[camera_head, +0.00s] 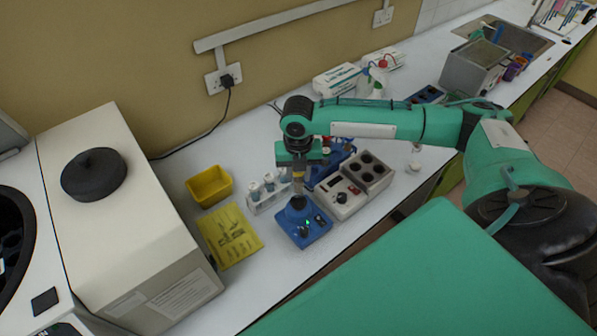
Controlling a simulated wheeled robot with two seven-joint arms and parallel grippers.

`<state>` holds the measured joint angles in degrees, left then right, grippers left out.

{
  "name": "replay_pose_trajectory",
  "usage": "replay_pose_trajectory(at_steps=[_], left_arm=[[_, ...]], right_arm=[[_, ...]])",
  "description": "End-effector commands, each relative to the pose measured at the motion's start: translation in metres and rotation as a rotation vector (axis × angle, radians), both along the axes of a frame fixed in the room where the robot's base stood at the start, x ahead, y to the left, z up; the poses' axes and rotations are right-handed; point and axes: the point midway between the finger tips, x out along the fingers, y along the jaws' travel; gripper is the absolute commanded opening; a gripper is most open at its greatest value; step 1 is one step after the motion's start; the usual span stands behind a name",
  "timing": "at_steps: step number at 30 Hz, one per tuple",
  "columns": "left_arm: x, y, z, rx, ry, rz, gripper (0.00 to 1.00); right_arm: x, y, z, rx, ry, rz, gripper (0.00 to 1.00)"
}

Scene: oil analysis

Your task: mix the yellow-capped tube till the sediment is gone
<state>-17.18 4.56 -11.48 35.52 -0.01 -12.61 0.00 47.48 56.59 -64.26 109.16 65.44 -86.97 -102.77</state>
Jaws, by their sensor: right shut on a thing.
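My right gripper (298,172) reaches down from above and is shut on a slim tube (298,187). The tube is upright, and its lower end is at the black cup on top of the blue vortex mixer (290,224). A green light shows on the mixer's front. The gripper hides the tube's top, so I cannot make out its cap colour, and the sediment is too small to see. My left gripper is not in view.
A white rack (264,204) with a few tubes stands left of the mixer. A yellow bin (209,186) and yellow sheet (229,236) lie farther left. A white device (340,198) with a grey-holed block stands close on the right. A large centrifuge-like machine (150,245) fills the left.

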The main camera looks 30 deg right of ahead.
Motion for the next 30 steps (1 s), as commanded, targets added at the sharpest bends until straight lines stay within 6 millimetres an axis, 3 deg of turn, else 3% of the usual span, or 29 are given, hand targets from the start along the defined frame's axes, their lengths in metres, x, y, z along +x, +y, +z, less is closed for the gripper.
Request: replay_pose_trajectory(at_steps=[7,15,30], left_arm=[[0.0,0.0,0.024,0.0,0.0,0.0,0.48],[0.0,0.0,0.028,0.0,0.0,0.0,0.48],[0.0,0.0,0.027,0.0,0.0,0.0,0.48]], right_arm=[[0.0,0.0,0.022,0.0,-0.001,0.0,0.02],[0.0,0.0,0.039,0.0,0.0,-0.001,0.02],[0.0,0.0,0.039,0.0,0.0,-0.001,0.02]])
